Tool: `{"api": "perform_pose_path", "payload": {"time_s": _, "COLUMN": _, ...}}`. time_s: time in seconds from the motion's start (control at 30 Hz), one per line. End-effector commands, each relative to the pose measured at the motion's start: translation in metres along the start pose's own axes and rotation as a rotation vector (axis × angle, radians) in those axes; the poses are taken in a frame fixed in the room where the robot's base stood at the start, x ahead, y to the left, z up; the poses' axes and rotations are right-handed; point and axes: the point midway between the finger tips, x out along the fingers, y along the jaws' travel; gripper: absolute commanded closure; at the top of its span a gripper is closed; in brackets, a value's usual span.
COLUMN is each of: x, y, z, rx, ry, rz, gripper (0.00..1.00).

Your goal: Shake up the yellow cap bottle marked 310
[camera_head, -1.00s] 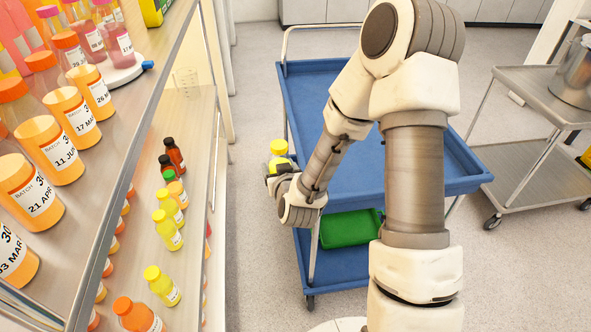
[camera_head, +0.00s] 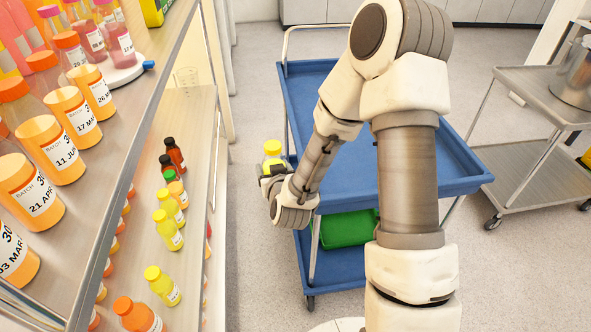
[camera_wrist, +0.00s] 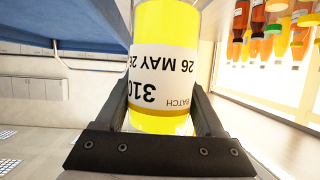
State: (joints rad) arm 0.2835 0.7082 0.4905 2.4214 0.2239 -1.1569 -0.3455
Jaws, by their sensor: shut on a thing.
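The yellow cap bottle marked 310 (camera_wrist: 165,30) fills the middle of the wrist view, with yellow juice inside. Its white label reads 310, BATCH and 26 MAY, upside down in that view. My gripper (camera_wrist: 160,115) is shut on it, with one black finger at each side. In the head view the bottle (camera_head: 272,148) shows small above my gripper (camera_head: 272,170), in the air between the shelf and the blue cart. Its lower part is hidden there by my gripper.
The shelf (camera_head: 150,95) at left holds several orange cap containers above and yellow, orange, green and dark cap bottles (camera_head: 168,228) below. A blue cart (camera_head: 385,170) stands behind my arm, with a green bin (camera_head: 345,230) on its lower deck. A steel cart (camera_head: 545,105) stands at right.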

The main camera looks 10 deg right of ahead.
Motion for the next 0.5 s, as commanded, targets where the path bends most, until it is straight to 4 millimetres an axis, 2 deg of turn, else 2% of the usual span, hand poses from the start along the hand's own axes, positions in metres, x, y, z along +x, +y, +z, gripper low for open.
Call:
{"api": "perform_pose_path", "payload": {"time_s": 0.03, "x": 0.001, "y": -0.018, "z": -0.001, "rx": -0.004, "ry": 0.003, "rz": -0.007, "gripper": 1.0}}
{"api": "perform_pose_path", "payload": {"time_s": 0.1, "x": 0.002, "y": -0.018, "z": -0.001, "rx": -0.001, "ry": 0.002, "rz": 0.003, "gripper": 1.0}}
{"api": "perform_pose_path", "payload": {"time_s": 0.23, "x": -0.002, "y": 0.034, "z": 0.001, "rx": 0.006, "ry": 0.0, "rz": 0.019, "gripper": 1.0}}
{"api": "perform_pose_path", "payload": {"time_s": 0.3, "x": -0.004, "y": 0.054, "z": 0.001, "rx": 0.004, "ry": 0.001, "rz": 0.014, "gripper": 1.0}}
{"api": "perform_pose_path", "payload": {"time_s": 0.33, "x": -0.004, "y": 0.056, "z": 0.001, "rx": 0.003, "ry": 0.001, "rz": 0.01, "gripper": 1.0}}
{"api": "perform_pose_path", "payload": {"time_s": 0.37, "x": -0.004, "y": 0.055, "z": 0.001, "rx": 0.001, "ry": 0.001, "rz": 0.005, "gripper": 1.0}}
{"api": "perform_pose_path", "payload": {"time_s": 0.5, "x": -0.001, "y": 0.002, "z": -0.001, "rx": -0.004, "ry": 0.002, "rz": -0.012, "gripper": 1.0}}
